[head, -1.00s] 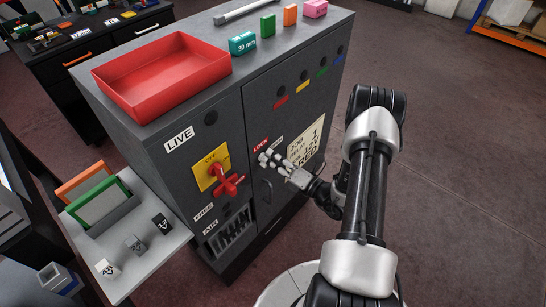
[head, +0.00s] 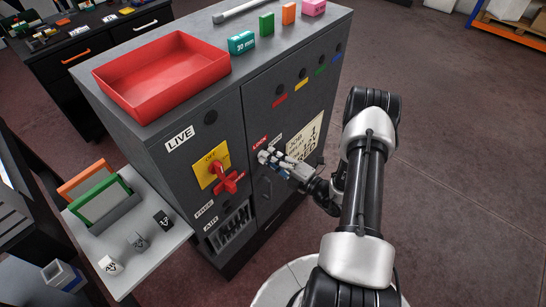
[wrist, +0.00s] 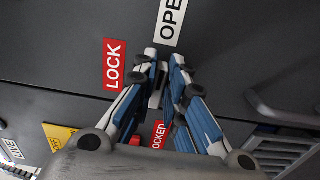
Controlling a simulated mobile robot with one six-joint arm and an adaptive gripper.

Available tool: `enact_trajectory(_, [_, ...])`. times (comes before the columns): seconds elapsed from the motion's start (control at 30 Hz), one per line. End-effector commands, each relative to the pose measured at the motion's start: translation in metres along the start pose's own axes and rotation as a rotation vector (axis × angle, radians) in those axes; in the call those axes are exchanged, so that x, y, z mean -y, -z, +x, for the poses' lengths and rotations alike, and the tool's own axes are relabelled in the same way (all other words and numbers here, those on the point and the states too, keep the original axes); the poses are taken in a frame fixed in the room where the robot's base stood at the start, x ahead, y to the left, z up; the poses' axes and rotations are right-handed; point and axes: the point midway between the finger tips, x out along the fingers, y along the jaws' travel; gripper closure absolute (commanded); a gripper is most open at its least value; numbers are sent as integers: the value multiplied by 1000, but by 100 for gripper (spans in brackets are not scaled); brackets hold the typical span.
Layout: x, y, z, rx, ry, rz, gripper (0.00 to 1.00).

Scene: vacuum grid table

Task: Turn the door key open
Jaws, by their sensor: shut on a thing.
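My gripper (wrist: 163,62) is at the cabinet's front door, its fingertips close together between the red LOCK label (wrist: 115,65) and the white OPEN label (wrist: 172,20). The fingers are shut on the door key, which is mostly hidden; a small grey piece shows between them in the wrist view. In the head view my gripper (head: 266,157) reaches the door from the right, just below the LOCK label (head: 260,141). The key cannot be made out there, and its exact angle cannot be told.
A red rotary handle (head: 218,175) on a yellow plate (head: 204,163) sticks out left of the gripper. A dark door handle (head: 265,187) is below it. A red tray (head: 150,92) and small blocks stand on the cabinet top.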

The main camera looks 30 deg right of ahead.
Motion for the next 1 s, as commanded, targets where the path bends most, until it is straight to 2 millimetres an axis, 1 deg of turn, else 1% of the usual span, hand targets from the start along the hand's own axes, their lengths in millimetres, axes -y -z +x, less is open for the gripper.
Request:
enact_trajectory(0.03, [-4,-1,2,-2,-10,1,100])
enact_trajectory(0.4, [-4,-1,2,-2,-10,5,100])
enact_trajectory(0.43, [-4,-1,2,-2,-10,5,87])
enact_trajectory(0.7, [-3,0,2,-2,-7,4,69])
enact_trajectory(1.0, [-1,0,1,-1,-3,6,68])
